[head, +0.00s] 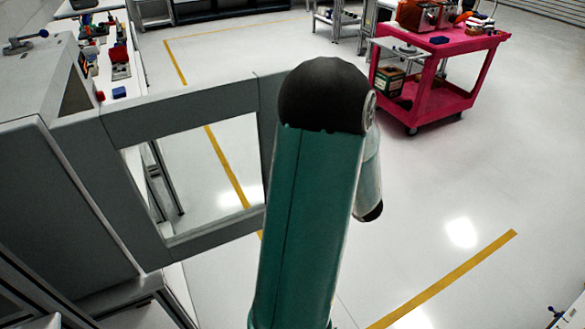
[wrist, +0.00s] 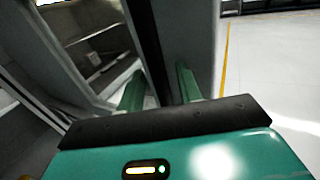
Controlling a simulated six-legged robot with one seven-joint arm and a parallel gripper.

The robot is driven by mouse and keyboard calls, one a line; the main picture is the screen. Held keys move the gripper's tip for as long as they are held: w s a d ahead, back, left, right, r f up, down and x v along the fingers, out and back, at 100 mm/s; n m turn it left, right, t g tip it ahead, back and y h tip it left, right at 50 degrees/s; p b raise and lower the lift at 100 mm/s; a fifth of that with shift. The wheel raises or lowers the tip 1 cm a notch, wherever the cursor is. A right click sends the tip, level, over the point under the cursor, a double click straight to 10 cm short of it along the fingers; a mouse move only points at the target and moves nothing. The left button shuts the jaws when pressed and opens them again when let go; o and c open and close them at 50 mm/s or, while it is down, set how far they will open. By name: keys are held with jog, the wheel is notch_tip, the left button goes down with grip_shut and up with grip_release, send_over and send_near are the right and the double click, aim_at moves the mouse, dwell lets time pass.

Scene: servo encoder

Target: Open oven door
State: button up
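The oven (head: 60,190) is a grey box at the left of the head view. Its grey door (head: 85,165), with a large see-through window (head: 195,180), stands swung out from the body. My green arm hides the door's right edge in the head view, and my gripper is hidden there. In the wrist view my gripper (wrist: 160,82) has its two green fingers apart. A dark upright strip (wrist: 150,45) and part of a grey panel (wrist: 197,35) lie between and beyond the fingers. I cannot tell whether the fingers touch them.
A pink cart (head: 440,85) loaded with items stands at the upper right. A bench (head: 105,60) with small coloured parts is behind the oven. Yellow lines (head: 445,280) mark the floor.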

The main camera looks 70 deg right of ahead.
jog(key=v, duration=1.3)
jog(key=shift+s, duration=0.15)
jog(key=shift+a, duration=0.1)
jog(key=w+a+r+n+g+y, duration=0.2)
jog(key=w+a+n+g+y, duration=0.3)
jog(key=w+a+n, duration=0.4)
jog(key=w+a+r+n+g+y, duration=0.25)
jog(key=w+a+n+y, duration=0.4)
jog(key=w+a, duration=0.35)
jog(key=w+a+r+n+g+h, duration=0.2)
jog(key=a+r+n+h, duration=0.1)
jog(key=a+n, duration=0.7)
jog(key=w+a+r+n+g+h, duration=0.2)
jog(key=a+r+n+h, duration=0.1)
jog(key=a+n, duration=0.7)
jog(key=n+h, duration=0.1)
jog(key=n, duration=0.2)
jog(key=shift+a+r, duration=0.25)
jog(key=shift+a, duration=0.15)
